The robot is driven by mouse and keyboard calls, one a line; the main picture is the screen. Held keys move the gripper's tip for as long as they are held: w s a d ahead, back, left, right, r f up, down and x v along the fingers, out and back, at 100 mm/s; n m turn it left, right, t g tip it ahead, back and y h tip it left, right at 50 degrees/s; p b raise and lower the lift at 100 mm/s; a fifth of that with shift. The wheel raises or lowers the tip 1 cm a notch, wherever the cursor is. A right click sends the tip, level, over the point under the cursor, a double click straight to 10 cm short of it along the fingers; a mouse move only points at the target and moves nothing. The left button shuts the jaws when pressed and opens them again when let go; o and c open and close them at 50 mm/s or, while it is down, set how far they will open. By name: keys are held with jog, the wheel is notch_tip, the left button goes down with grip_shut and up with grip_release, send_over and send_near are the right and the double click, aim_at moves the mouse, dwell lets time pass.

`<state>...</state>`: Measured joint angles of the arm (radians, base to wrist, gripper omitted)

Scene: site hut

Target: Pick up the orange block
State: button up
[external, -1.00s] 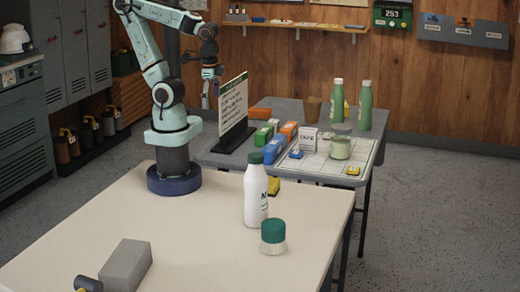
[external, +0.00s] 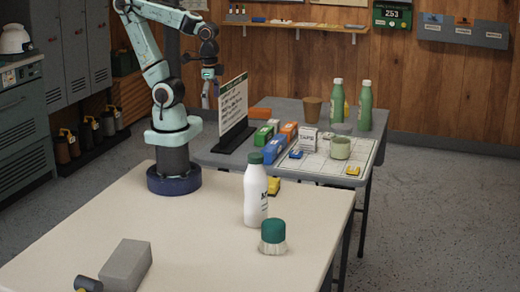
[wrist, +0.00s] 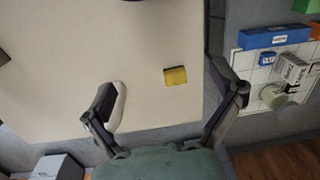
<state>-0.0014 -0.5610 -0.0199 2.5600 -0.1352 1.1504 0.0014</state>
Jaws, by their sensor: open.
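An orange block (external: 259,113) lies toward the back of the grey table, just right of the sign board. A second orange, box-shaped thing (external: 289,131) stands on the same table among blue and green boxes. I cannot tell which is the task's block, and neither shows clearly in the wrist view. My gripper (external: 208,88) hangs above and left of the sign board, apart from both. In the wrist view my gripper (wrist: 172,100) has its fingers spread wide with nothing between them.
The sign board (external: 233,112) stands between my gripper and the boxes. A blue box (external: 273,150), a mug (external: 340,148) and green bottles (external: 365,105) crowd the grey table.

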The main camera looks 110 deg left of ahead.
jog(key=c, duration=0.3)
jog(key=shift+c, duration=0.2)
